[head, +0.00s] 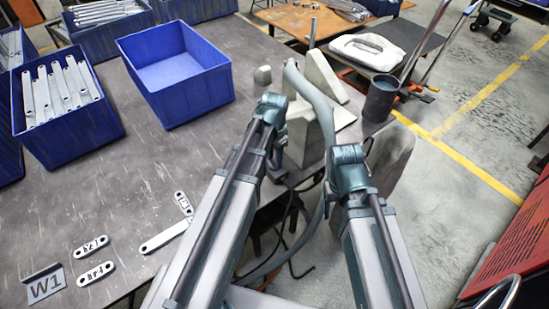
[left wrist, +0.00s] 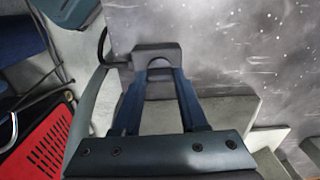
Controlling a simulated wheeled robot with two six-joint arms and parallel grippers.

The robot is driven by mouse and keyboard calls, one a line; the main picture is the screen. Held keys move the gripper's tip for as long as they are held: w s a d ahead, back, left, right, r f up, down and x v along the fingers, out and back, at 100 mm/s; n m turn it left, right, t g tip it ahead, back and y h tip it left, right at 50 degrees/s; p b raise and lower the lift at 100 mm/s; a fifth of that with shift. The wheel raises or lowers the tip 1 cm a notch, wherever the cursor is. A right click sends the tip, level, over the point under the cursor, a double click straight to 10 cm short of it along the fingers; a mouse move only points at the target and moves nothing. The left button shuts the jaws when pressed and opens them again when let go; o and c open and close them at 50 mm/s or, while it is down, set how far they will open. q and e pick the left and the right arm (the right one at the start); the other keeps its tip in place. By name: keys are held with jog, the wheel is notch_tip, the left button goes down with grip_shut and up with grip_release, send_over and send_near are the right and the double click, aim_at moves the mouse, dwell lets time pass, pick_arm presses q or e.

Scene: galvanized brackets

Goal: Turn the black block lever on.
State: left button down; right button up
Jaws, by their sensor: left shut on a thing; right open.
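The black block lever (left wrist: 157,50) is a dark grey block with a rounded notch, in the upper middle of the left wrist view. The two blue fingers of my left gripper (left wrist: 160,82) reach up to it and are shut on it. In the head view my left gripper (head: 277,160) is over the table's right edge, largely hidden by its own wrist. A small dark part of the lever (head: 277,175) shows below it. My right gripper (head: 368,147) is open, right of the left one, mostly hidden behind its wrist. I cannot tell the lever's exact angle.
Grey blocks (head: 325,75) and a dark cup (head: 380,98) stand near the table's right edge. An empty blue bin (head: 175,70) and a bin of brackets (head: 65,140) stand left. Loose brackets (head: 165,236) and a W1 sign (head: 45,287) lie in front. A hose hangs by the edge.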

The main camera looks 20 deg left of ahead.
aim_at(274, 161)
pick_arm(q)
jog(key=shift+m, duration=0.3)
dwell(0.4)
jog(key=shift+c, duration=2.2)
grip_release()
notch_tip(274, 161, up, 14)
jog(key=p, duration=1.3)
jog(key=shift+p, duration=0.4)
jog(key=shift+f, duration=0.15)
jog(key=s+d+n+y, duration=0.1)
jog(key=s+d+n, duration=0.3)
jog(key=s+d, duration=0.6)
jog(key=s, duration=0.4)
